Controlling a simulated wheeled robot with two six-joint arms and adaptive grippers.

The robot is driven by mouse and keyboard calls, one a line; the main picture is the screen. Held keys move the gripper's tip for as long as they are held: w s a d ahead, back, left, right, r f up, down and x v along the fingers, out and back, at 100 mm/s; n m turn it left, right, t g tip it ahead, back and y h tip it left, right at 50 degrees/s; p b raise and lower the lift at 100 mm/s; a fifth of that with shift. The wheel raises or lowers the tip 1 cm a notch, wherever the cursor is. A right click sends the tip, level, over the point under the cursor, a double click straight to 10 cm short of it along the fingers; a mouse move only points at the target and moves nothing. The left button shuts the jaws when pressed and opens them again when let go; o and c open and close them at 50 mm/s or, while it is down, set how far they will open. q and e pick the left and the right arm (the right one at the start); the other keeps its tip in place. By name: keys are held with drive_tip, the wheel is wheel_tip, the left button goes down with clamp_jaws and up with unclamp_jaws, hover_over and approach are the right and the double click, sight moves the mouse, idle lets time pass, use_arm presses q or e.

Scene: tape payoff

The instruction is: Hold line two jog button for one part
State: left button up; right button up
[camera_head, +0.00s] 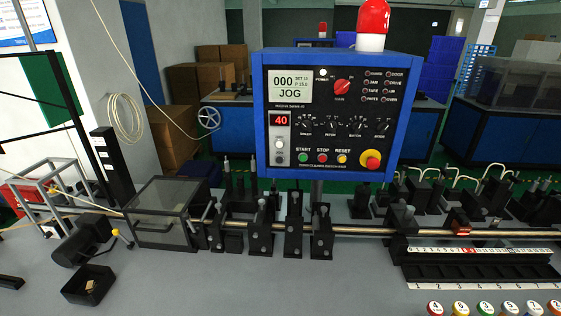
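The blue-framed control panel (340,112) stands upright at the centre of the head view. Its screen (290,86) reads 000 and JOG. Below it, a red display (281,120) shows 40, above a pale plate with small round buttons (279,146) whose labels are too small to read. A green START button (303,157), a red STOP button (322,157) and a yellow RESET button (342,158) sit in a row. No button is clearly marked as line two jog. Neither gripper is clearly in view, and nothing touches the panel.
A metal rod line (350,230) with black clamps crosses the grey bench. A clear-lidded box (160,212), a small black bin (88,284) and a ruled black tray (480,270) lie around it. Numbered coloured caps (485,308) line the lower right edge. The front middle bench is clear.

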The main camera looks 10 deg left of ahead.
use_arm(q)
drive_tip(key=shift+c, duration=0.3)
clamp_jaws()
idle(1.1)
